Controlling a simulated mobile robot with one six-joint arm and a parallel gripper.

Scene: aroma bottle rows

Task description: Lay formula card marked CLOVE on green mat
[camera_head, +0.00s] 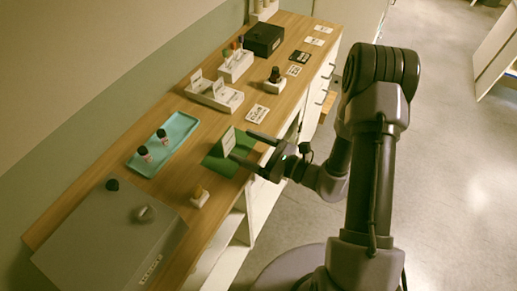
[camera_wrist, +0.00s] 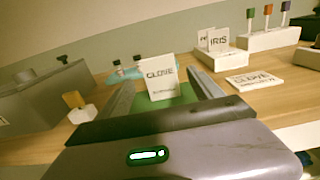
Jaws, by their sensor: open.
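A white card (camera_wrist: 160,78) marked CLOVE stands nearly upright on the green mat (camera_wrist: 182,98) in the wrist view. In the head view the card (camera_head: 228,141) rises from the mat (camera_head: 214,161) near the table's front edge. My gripper (camera_head: 252,150) is open, its fingers reaching in from the right at the mat. In the wrist view the card shows between the spread fingers, a little beyond them, with no visible contact. The card's lower edge is close to the mat; I cannot tell whether anything props it.
A flat printed card (camera_head: 258,114) lies on the wooden table behind the mat. A white card holder (camera_head: 214,95) stands farther back, and a teal tray (camera_head: 163,144) with small bottles lies left. A yellow-topped piece (camera_head: 199,196) on a white base is near the front edge. A grey box (camera_head: 108,240) fills the near end.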

